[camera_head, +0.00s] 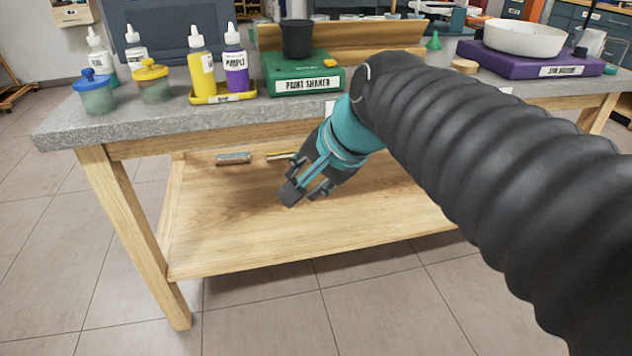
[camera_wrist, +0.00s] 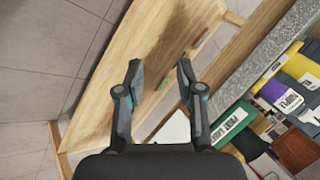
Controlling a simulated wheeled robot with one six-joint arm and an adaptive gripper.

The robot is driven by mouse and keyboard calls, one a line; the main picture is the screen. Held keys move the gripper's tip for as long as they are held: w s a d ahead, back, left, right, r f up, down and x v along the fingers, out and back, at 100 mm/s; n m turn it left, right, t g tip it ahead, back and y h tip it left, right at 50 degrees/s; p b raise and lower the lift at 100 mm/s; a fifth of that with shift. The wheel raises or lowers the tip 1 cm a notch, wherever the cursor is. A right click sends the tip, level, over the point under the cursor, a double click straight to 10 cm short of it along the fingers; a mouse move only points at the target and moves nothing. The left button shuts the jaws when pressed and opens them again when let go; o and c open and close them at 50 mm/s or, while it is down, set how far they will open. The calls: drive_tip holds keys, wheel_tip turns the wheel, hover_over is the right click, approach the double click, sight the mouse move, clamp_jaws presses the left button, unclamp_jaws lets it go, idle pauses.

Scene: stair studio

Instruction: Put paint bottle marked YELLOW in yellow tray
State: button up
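In the head view a white-capped bottle with yellow paint (camera_head: 202,72) stands upright at the left of the small yellow tray (camera_head: 222,98) on the bench. Its label is turned and hard to read. A bottle marked PURPLE (camera_head: 236,68) stands beside it at the tray's right. Both bottles appear to be in the tray. The yellow (camera_wrist: 300,66) and purple (camera_wrist: 284,96) bottles also show at the right of the wrist view. My gripper (camera_head: 306,190) is low, in front of the bench edge and above the lower shelf. In the wrist view my gripper (camera_wrist: 160,76) is open and empty.
The green paint shaker (camera_head: 303,80) with a black cup (camera_head: 297,38) stands right of the tray. Blue-lidded (camera_head: 95,92) and yellow-lidded (camera_head: 152,82) jars stand left. A purple base with a white bowl (camera_head: 524,38) is at far right. The bench front (camera_head: 125,125) has some clear room.

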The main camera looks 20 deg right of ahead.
drive_tip(key=s+d+f+n+g+h, duration=0.1)
drive_tip(key=s+d+f+n+h, duration=0.2)
drive_tip(key=s+f+n, duration=0.6)
drive_tip(key=shift+s+d+f+n, duration=0.3)
drive_tip(key=shift+s+d+f, duration=0.2)
drive_tip(key=shift+d+f, duration=0.35)
drive_tip(key=shift+a, duration=0.1)
drive_tip(key=shift+r+p, duration=0.3)
drive_tip(key=shift+p, duration=0.05)
